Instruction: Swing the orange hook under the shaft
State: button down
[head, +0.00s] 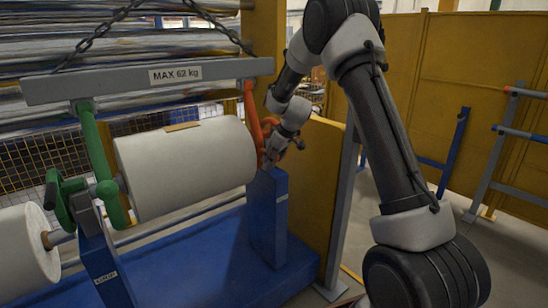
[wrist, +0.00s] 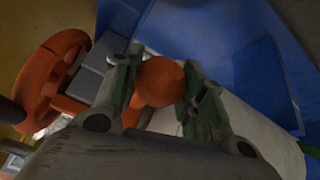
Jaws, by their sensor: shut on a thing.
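The orange hook (head: 251,110) hangs from the right end of the grey lifting beam (head: 140,83), beside the right end of the white roll (head: 185,168). In the wrist view its round orange knob (wrist: 161,80) sits between the fingers of my gripper (wrist: 158,92), which is shut on it. A curved orange part (wrist: 42,85) shows at the left there. In the head view my gripper (head: 270,155) is at the roll's right end, partly hidden. The shaft end there is hidden, so I cannot tell how the hook's lower part sits against it.
A green hook (head: 95,150) hangs at the beam's left end. Blue stands (head: 268,215) rise from a blue base (head: 190,265). Another white roll (head: 22,250) is at lower left. A yellow panel (head: 318,180) stands close behind my gripper. Chains (head: 115,18) run up from the beam.

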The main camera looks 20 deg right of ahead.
jog(key=shift+w+r, duration=0.1)
jog(key=shift+w, duration=0.05)
jog(key=c, duration=0.8)
grip_release()
jog(key=v, duration=1.2)
